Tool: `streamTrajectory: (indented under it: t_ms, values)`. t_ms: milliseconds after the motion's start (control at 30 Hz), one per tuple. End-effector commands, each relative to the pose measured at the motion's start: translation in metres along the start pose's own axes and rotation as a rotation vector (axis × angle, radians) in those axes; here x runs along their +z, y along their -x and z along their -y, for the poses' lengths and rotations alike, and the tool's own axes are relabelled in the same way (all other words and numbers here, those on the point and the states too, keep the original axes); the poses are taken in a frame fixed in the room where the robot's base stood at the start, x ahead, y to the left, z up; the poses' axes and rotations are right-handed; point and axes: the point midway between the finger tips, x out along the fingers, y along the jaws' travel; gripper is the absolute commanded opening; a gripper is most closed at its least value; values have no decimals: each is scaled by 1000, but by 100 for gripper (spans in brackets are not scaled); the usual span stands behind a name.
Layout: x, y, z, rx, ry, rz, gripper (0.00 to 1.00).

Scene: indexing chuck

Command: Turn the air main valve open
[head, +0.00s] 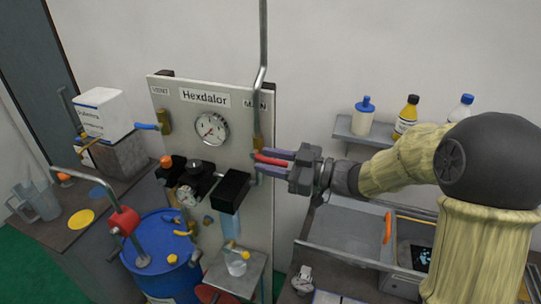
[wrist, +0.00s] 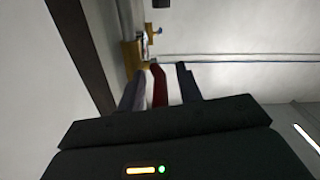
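The air main valve is a brass body (head: 257,142) on the pipe under the "MAIN" label, at the right edge of the white panel. Its red lever (head: 269,159) sticks out to the right, toward my gripper. My gripper (head: 271,162) is open, with one finger on each side of the lever. In the wrist view the red lever (wrist: 159,86) lies between the two dark fingers, with pale gaps on both sides. The brass body (wrist: 131,53) shows just past the fingertips. Whether a finger touches the lever is unclear.
The panel (head: 245,120) carries a gauge (head: 211,128) and a blue-handled valve (head: 147,126) at left. A black box (head: 231,190) juts out below my gripper. A shelf with bottles (head: 406,115) stands behind my arm. A blue drum (head: 160,255) is at lower left.

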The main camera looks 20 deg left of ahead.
Motion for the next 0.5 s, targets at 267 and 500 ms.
streamTrajectory:
  t_ms: [267,500]
  values:
    - [0,-2,0,1,0,0,35]
    - [0,-2,0,-1,0,0,0]
